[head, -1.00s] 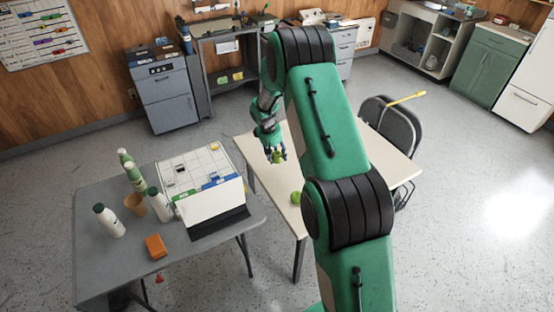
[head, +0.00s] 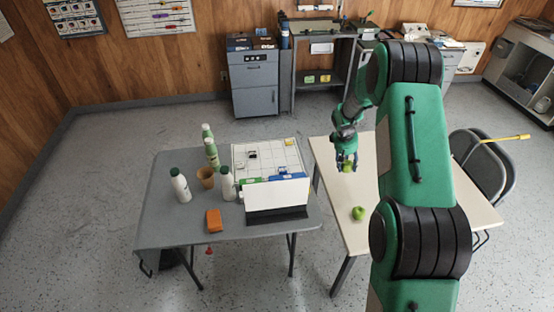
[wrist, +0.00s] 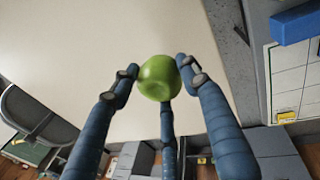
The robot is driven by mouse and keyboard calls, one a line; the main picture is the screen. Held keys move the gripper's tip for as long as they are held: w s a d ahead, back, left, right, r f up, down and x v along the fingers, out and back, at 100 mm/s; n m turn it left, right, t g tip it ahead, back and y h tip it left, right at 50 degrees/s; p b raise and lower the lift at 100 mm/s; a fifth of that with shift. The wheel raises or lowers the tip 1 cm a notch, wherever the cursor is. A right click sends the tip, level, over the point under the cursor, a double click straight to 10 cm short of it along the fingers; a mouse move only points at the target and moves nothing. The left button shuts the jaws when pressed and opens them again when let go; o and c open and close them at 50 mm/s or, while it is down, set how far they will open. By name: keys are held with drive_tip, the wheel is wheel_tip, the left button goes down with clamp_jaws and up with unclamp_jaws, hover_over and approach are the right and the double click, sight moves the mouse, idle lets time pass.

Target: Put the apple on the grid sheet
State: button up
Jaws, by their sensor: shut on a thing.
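My gripper (head: 346,157) is shut on a green apple (head: 347,167), held over the pale table. The wrist view shows the apple (wrist: 159,78) between the fingertips of my gripper (wrist: 158,80). A second green, apple-like fruit (head: 358,213) sits on the pale table nearer the front. The white grid sheet (head: 288,152) lies on the grey table to the left of my gripper, with small dark and yellow items on it. A white panel with a dark base stands at its front and hides part of it. The sheet also shows at the wrist view's right edge (wrist: 288,77).
On the grey table (head: 165,220) stand several green-and-white bottles (head: 180,186), a brown cup (head: 205,177) and an orange block (head: 214,220), left of the sheet. A narrow gap separates it from the pale table (head: 385,235). Folding chairs (head: 480,165) stand at the right.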

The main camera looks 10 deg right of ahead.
drive_tip(key=w+a+n+t+p, duration=0.1)
drive_tip(key=w+a+n+p, duration=0.2)
drive_tip(key=w+a, duration=0.7)
drive_tip(key=w+a+n+t+y+p, duration=0.1)
drive_tip(key=w+a+n+p, duration=0.2)
drive_tip(key=w+a+n, duration=0.4)
drive_tip(key=w+a, duration=0.4)
drive_tip(key=a, duration=0.5)
drive_tip(key=shift+w+r+y, duration=0.15)
drive_tip(key=shift+y, duration=0.15)
drive_tip(key=shift+f, duration=2.9)
drive_tip(key=shift+f, duration=2.05)
drive_tip(key=shift+f, duration=0.15)
